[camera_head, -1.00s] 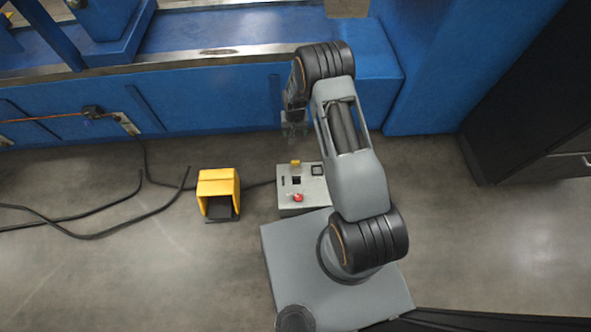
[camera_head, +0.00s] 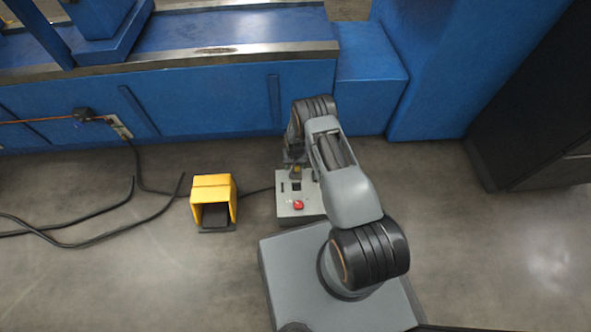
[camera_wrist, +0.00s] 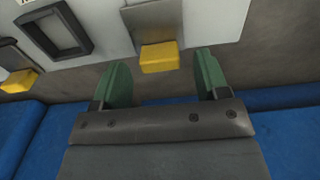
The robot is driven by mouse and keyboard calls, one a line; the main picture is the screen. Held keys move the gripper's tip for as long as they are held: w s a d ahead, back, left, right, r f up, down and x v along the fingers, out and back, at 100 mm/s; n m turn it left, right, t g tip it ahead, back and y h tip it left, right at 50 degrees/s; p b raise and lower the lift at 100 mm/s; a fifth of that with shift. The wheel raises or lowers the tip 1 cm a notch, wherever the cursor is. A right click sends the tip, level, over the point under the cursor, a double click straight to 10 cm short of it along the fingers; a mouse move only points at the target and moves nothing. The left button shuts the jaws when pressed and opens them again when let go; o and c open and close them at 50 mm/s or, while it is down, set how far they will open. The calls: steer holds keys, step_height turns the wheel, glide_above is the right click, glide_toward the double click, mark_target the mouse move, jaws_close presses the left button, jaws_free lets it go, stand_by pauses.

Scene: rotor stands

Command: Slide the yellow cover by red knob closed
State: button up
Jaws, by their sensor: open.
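A grey control box (camera_head: 287,210) stands on the floor, with a red knob (camera_head: 298,205) on its top near the front. A yellow cover tab (camera_head: 296,171) shows at the box's far edge, in line with the knob and a dark square opening. In the wrist view the yellow tab (camera_wrist: 160,57) sits on a metal slide plate (camera_wrist: 153,20). My gripper (camera_wrist: 163,78) is open, with one green finger on each side of the tab and slightly short of it. No contact shows. The knob is outside the wrist view. My arm hides part of the box's right side.
A second yellow tab (camera_wrist: 18,81) and a black square frame (camera_wrist: 58,34) lie to the left in the wrist view. A yellow pedal housing (camera_head: 213,200) stands left of the box. A blue machine base (camera_head: 200,100) is close behind. Black cables (camera_head: 90,240) lie at left.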

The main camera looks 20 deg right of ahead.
mark_target(296, 187)
steer(key=shift+f+b, duration=0.3)
steer(key=shift+f, duration=0.8)
jaws_close()
steer(key=s+p, duration=0.1)
steer(key=s, duration=0.2)
steer(key=s+a+p, duration=0.1)
steer(key=s+p, duration=0.1)
steer(key=s, duration=0.1)
steer(key=shift+a+r, duration=0.1)
steer(key=shift+s, duration=0.25)
jaws_free()
steer(key=shift+w, duration=0.1)
step_height(296, 187, up, 14)
steer(key=p, duration=0.5)
steer(key=shift+f, duration=0.2)
